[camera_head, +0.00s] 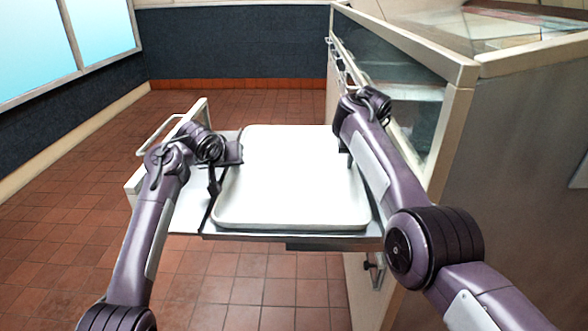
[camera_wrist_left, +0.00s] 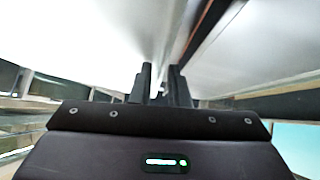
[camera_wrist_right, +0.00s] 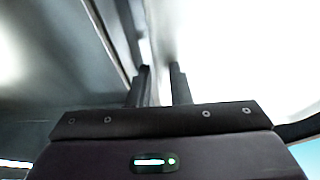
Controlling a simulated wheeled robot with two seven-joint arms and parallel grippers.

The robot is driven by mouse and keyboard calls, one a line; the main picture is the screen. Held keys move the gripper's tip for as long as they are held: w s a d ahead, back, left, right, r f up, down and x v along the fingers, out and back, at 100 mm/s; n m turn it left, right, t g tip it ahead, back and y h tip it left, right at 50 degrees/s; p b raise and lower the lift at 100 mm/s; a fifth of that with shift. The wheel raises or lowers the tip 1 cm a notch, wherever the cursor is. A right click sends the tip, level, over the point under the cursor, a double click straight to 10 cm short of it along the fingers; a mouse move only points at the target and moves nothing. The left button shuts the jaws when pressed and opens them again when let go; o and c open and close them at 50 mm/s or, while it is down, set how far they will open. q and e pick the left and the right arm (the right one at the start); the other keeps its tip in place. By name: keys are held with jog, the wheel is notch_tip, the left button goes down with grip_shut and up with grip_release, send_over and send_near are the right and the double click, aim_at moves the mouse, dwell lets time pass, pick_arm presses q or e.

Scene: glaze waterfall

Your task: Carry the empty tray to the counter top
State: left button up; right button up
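The tray (camera_head: 290,190) is white, shallow and empty, with rounded corners. It lies level in or just over a pulled-out drawer (camera_head: 187,214) in the head view. My left gripper (camera_head: 238,150) is at the tray's left rim. In the left wrist view its fingers (camera_wrist_left: 161,82) are close together with a narrow pale strip between them. My right gripper (camera_head: 347,158) is at the right rim, partly hidden by its own arm. In the right wrist view its fingers (camera_wrist_right: 160,84) also have a narrow gap with the white rim at it. The counter top (camera_head: 500,30) is at the upper right.
The drawer's pale front with a handle (camera_head: 160,135) stands left of the tray. The cabinet side (camera_head: 520,150) rises at the right, with a glass-fronted face (camera_head: 415,90) beside my right arm. The tiled floor (camera_head: 235,105) is clear behind and to the left.

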pick_arm(q)
grip_shut()
pick_arm(e)
grip_shut()
pick_arm(q)
jog(key=shift+r, duration=0.2)
pick_arm(e)
jog(key=shift+r, duration=0.15)
